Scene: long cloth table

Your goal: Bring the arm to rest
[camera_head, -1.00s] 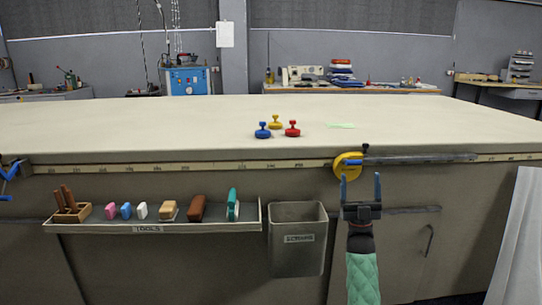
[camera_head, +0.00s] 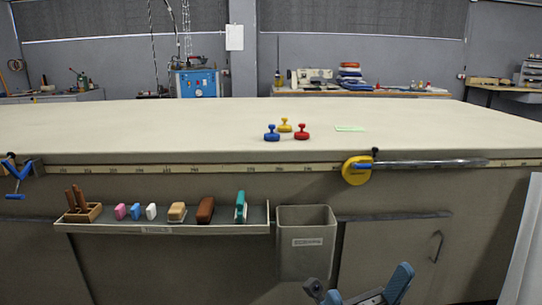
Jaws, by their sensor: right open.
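My right gripper (camera_head: 358,283) shows at the bottom edge of the head view, below and right of the grey bin. Its two blue-grey fingers are spread apart with nothing between them. It is in front of the cabinet, below the table top, and touches nothing that I can see. Most of my right arm is out of the picture. My left gripper is not in view.
The long cloth table (camera_head: 180,125) holds blue (camera_head: 271,134), yellow (camera_head: 285,126) and red (camera_head: 302,132) knobbed pieces. On its front are a tool tray (camera_head: 165,229), a grey bin (camera_head: 305,255), a yellow disc (camera_head: 356,171) and a blue-handled clamp (camera_head: 18,172).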

